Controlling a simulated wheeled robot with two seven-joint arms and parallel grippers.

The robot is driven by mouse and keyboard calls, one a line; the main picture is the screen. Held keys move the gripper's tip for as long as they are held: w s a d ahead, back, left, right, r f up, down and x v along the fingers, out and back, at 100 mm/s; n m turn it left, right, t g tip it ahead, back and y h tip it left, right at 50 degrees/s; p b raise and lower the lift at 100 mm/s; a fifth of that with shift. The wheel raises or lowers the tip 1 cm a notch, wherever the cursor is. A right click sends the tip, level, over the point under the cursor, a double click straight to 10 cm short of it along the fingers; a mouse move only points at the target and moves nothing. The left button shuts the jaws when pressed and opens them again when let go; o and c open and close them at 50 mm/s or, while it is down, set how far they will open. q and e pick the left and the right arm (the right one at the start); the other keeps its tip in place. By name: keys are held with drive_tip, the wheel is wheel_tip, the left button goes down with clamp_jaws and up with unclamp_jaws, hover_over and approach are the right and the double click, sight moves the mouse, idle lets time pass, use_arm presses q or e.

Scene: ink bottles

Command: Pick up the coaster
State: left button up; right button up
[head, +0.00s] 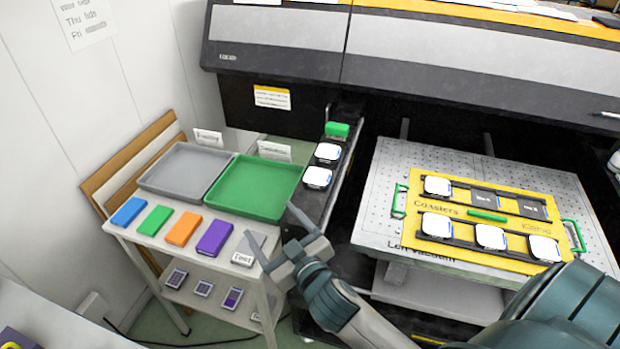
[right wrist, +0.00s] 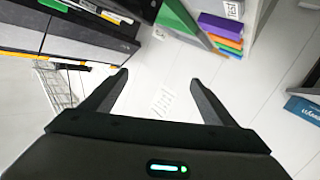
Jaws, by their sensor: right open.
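Several white coasters with rounded corners lie in a yellow jig (head: 452,208) lettered "Coasters" on the perforated bed. One is at its back left (head: 437,186); a front row holds a left (head: 436,226), a middle (head: 490,237) and a right one (head: 543,248). Two more coasters, a far one (head: 327,152) and a near one (head: 317,177), lie on a dark rail beside the green tray. My right gripper (head: 270,222) is open and empty in front of the cart's right edge, apart from every coaster. Its spread fingers also show in the right wrist view (right wrist: 160,88). My left gripper is out of view.
A cart at left carries a grey tray (head: 163,168), a green tray (head: 247,188) and coloured boxes, including a purple one (head: 215,238). A green block (head: 337,129) sits at the rail's far end. The printer body (head: 275,52) overhangs the bed's back.

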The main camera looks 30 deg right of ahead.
drive_tip(key=w+a+r+n+t+y, duration=0.2)
drive_tip(key=a+r+n+y, duration=0.3)
drive_tip(key=r, duration=0.4)
drive_tip(key=w+a+r+n+t+y, duration=0.1)
drive_tip(key=a+r+n+t+y, duration=0.1)
drive_tip(key=a+r+n+y, duration=0.45)
drive_tip(key=s+a+r+n+g+y, duration=0.1)
drive_tip(key=s+a+n+g+y, duration=0.3)
drive_tip(key=n+g, duration=0.4)
drive_tip(key=s+a+r+n+g+y, duration=0.1)
drive_tip(key=a+r+n+g+y, duration=0.1)
drive_tip(key=a+n+g+y, duration=0.4)
drive_tip(key=w+d+f+n+g+h, duration=0.35)
drive_tip(key=w+d+f+h, duration=0.25)
drive_tip(key=d+f+h, duration=0.7)
drive_tip(key=w+d+r+m+h, duration=0.2)
drive_tip(key=d+h, duration=0.4)
drive_tip(key=d, duration=0.5)
drive_tip(key=w+d+r+m+h, duration=0.3)
drive_tip(key=d+r+m+h, duration=0.1)
drive_tip(key=d, duration=0.8)
drive_tip(key=shift+w+d+r+h, duration=0.25)
drive_tip(key=shift+r+h, duration=0.25)
drive_tip(key=shift+h, duration=0.55)
